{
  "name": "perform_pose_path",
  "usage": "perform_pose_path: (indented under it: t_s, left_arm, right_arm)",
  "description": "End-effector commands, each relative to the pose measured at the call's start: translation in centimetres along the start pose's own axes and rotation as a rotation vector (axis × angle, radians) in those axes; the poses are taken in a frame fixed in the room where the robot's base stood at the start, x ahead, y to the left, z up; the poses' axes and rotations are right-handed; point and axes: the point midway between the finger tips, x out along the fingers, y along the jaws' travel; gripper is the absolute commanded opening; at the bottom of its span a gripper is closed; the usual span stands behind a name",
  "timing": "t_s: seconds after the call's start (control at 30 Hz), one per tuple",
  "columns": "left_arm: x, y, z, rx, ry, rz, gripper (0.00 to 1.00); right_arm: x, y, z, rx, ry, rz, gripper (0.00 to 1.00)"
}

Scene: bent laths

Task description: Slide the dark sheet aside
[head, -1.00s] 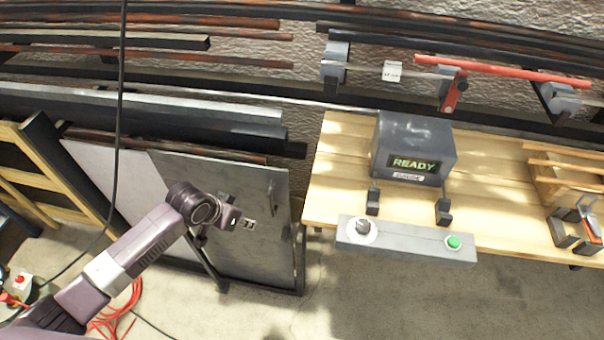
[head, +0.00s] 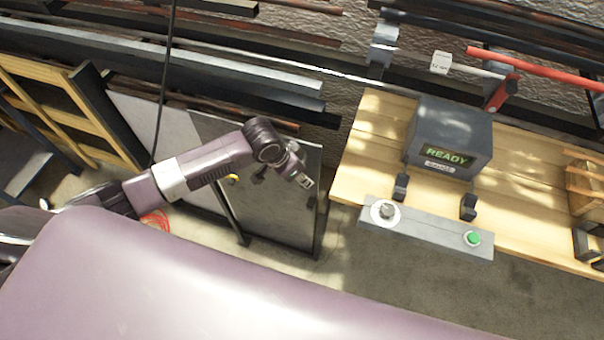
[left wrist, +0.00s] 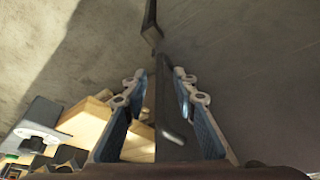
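The dark sheet (head: 272,212) stands leaning in a rack left of the bench in the head view. A paler sheet (head: 138,117) shows to its left. My left gripper (head: 306,182) is near the dark sheet's upper right edge, where its handle was visible earlier. In the left wrist view, my left gripper (left wrist: 160,75) is open. A dark upright bar (left wrist: 168,105), apparently the handle, lies between its blue-padded fingers, with gaps beside it. Whether either finger touches it I cannot tell. My right gripper is out of view.
Right of the sheet is a wooden bench (head: 350,168) with a grey READY box (head: 449,140) and a button panel (head: 430,232). A wooden frame (head: 45,95) stands at left. A black cable (head: 164,70) hangs before the rack.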

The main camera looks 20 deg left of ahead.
Motion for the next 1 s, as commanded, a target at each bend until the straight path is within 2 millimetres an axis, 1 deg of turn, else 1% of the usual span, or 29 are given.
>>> perform_pose_path:
  t_s: [0.3,0.53,0.9,1.0]
  left_arm:
    - [0.26,-0.05,-0.01,0.001,0.001,-0.001,0.25]
    - [0.24,-0.05,-0.02,0.001,0.001,-0.001,0.0]
    - [0.22,-0.09,-0.03,0.0,0.001,-0.002,0.0]
    - [0.35,-0.45,-0.13,0.0,0.001,-0.003,0.0]
  right_arm:
    - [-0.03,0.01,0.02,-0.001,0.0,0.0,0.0]
    - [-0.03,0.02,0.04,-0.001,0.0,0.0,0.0]
    - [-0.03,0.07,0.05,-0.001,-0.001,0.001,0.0]
    - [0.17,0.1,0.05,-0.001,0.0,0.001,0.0]
